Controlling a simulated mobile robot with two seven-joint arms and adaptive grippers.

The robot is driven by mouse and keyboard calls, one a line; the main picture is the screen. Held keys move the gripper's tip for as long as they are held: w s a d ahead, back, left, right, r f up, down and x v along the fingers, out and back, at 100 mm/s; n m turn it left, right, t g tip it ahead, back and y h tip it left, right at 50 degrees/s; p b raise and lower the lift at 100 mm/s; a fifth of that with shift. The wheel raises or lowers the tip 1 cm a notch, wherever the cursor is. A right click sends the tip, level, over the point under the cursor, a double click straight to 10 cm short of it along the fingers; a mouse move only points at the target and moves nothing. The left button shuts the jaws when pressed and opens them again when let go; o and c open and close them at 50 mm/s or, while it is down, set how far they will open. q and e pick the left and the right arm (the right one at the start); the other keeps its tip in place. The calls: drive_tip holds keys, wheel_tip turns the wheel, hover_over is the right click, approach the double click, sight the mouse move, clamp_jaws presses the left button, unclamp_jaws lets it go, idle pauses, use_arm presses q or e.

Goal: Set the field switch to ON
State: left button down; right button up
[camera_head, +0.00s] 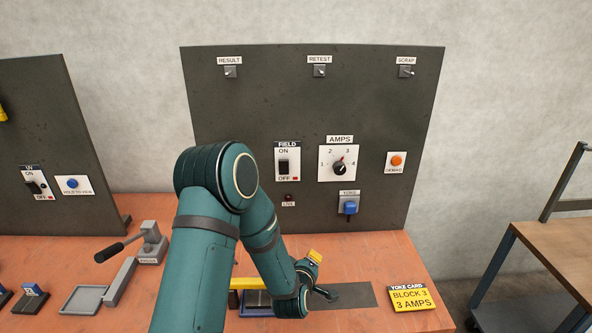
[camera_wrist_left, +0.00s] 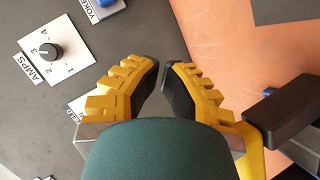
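The FIELD switch (camera_head: 283,167) is a black lever on a white plate on the dark panel, with ON printed above and OFF with a red mark below. Which way its lever is set is too small to tell. In the left wrist view its plate (camera_wrist_left: 78,108) is mostly hidden behind a yellow finger. My left gripper (camera_head: 318,262) is low in front of the panel, below and right of the switch, apart from it. In the left wrist view its fingers (camera_wrist_left: 162,68) converge at the tips, with nothing visible between them. My right gripper is not in view.
The AMPS dial (camera_head: 338,167), orange button (camera_head: 397,161) and blue yoke switch (camera_head: 349,207) are on the same panel (camera_head: 240,110). A small LIVE lamp (camera_head: 288,198) sits below FIELD. My arm covers the panel's lower left.

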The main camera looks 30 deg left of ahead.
sight(281, 162)
use_arm(q)
drive_tip(key=w+a+r+n+t+y+b, duration=0.2)
drive_tip(key=a+r+n+t+y, duration=0.3)
drive_tip(key=r, duration=0.8)
drive_tip(key=a+n+y, duration=0.3)
drive_tip(key=a+n, duration=0.1)
drive_tip(key=a, duration=0.1)
drive_tip(key=shift+w+r, duration=0.3)
drive_tip(key=shift+r, duration=0.1)
drive_tip(key=shift+a, duration=0.1)
drive_tip(key=x, duration=1.4)
